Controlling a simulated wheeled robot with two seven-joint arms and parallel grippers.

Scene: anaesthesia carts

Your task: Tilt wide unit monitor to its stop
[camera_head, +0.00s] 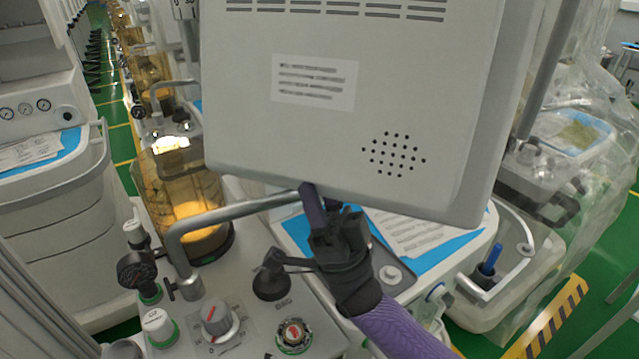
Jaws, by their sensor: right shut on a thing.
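The monitor (330,130) fills the upper middle of the head view. I see its pale grey housing with vent slots at the top, a printed label and a round patch of small holes. It looks tilted, with its lower edge sloping down to the right. My right gripper (313,205) comes in from the lower right on a purple sleeve and is shut at the monitor's lower edge. The far side of the monitor hides one finger's contact. My left gripper is not in view.
A bent grey tube (235,212) runs just left of my right gripper, above a panel with knobs (217,318). A blue mat with papers (425,235) lies behind the gripper. Another cart (50,190) stands at left, and plastic-draped equipment (580,150) at right.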

